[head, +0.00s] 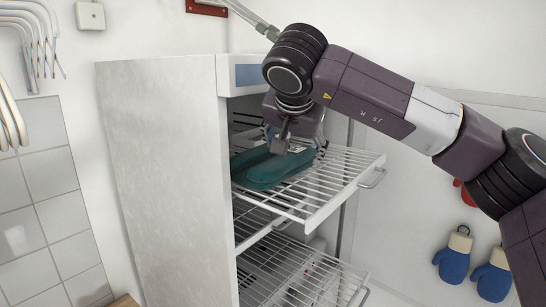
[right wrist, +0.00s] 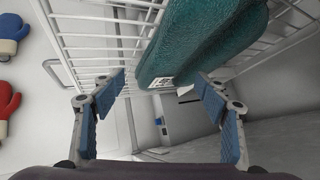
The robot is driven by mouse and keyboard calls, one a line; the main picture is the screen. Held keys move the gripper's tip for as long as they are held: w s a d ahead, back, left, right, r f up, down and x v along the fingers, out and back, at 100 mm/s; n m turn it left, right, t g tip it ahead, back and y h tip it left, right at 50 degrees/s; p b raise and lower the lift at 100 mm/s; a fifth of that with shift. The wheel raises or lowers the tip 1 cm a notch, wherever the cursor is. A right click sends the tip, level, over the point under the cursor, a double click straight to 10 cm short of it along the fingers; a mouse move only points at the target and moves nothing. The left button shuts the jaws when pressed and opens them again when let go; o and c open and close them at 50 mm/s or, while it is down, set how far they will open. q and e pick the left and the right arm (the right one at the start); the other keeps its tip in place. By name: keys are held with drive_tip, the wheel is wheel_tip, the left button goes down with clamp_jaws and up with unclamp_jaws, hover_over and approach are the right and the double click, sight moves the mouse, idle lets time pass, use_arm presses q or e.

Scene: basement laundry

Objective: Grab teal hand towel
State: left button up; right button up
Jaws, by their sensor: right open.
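The teal hand towel (head: 268,172) lies folded on the pulled-out upper wire rack (head: 318,205) of a white cabinet in the head view. In the right wrist view the towel (right wrist: 200,38) shows large at the top, with a small white label at its near end. My right gripper (head: 294,142) is over the rack at the towel's far right part. In the right wrist view its blue-padded fingers (right wrist: 160,88) are spread apart, with the towel's end between and beyond them. Whether they touch it I cannot tell. My left gripper is not in view.
The cabinet's side (head: 165,180) stands left of the rack. A lower wire rack (head: 300,272) is also pulled out below. Blue mitts (head: 454,258) hang on the right wall, with a red one partly hidden behind my right arm. Hangers (head: 35,40) hang at upper left.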

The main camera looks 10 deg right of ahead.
sight(292, 154)
drive_tip(key=p+x, duration=0.2)
drive_tip(key=shift+w+a+f, duration=0.1)
drive_tip(key=shift+w+f, duration=0.05)
drive_tip(key=shift+w, duration=0.15)
drive_tip(key=x, duration=0.2)
drive_tip(key=shift+w+f+p, duration=0.25)
drive_tip(key=shift+p, duration=0.15)
drive_tip(key=shift+s, duration=0.1)
drive_tip(key=shift+s+r, duration=0.1)
drive_tip(key=shift+r, duration=0.05)
drive_tip(key=shift+c, duration=1.1)
drive_tip(key=c, duration=0.8)
clamp_jaws()
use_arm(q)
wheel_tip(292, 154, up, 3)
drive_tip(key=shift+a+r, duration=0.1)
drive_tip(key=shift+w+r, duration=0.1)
use_arm(e)
drive_tip(key=shift+r, duration=0.1)
